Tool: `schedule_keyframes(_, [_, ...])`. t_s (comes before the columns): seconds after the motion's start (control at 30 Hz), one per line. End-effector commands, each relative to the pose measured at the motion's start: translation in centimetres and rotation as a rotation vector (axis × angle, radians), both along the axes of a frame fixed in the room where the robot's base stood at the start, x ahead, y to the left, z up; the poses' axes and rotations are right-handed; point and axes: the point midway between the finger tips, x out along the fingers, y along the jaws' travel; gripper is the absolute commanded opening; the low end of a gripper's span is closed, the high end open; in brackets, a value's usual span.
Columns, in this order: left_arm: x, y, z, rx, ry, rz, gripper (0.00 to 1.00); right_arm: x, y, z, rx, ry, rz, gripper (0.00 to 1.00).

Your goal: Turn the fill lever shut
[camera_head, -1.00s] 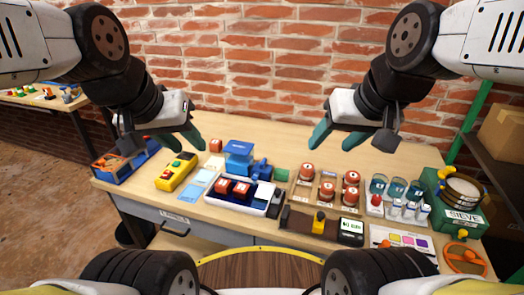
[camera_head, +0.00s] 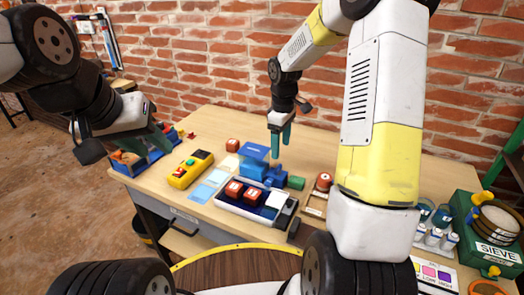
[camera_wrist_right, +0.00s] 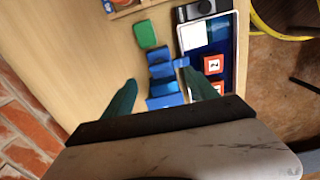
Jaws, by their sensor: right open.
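A blue fixture (camera_head: 255,160) with stacked blocky parts stands on the workbench behind a white-rimmed tray. It also shows in the right wrist view (camera_wrist_right: 163,72), between my fingers. I cannot clearly make out which part is the fill lever. My right gripper (camera_head: 280,143) is open and empty, pointing down above the fixture. In the right wrist view its two teal fingers (camera_wrist_right: 163,94) stand apart on either side of the blue parts, with no clear contact. My left gripper (camera_head: 160,138) is open and empty, above the left end of the bench near a blue bin.
The white-rimmed tray (camera_head: 228,203) holds red blocks. A yellow control box (camera_head: 190,170) lies left of it, a green block (camera_head: 296,183) right of the fixture. My right forearm hides much of the right bench. A green sieve box (camera_head: 490,240) stands at far right.

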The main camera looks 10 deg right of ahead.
Motion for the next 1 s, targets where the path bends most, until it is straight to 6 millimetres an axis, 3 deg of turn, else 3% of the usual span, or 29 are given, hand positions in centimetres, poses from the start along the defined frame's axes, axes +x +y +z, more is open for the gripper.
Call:
schedule_keyframes(0.6, [0.0,0.0,0.0,0.0,0.0,0.0,0.36,0.3,0.0,-8.0,0.002,0.015,0.021,0.67])
schedule_keyframes(1.0, [0.0,0.0,0.0,0.0,0.0,0.0,0.36,0.4,0.0,-8.8,0.001,0.012,0.02,0.65])
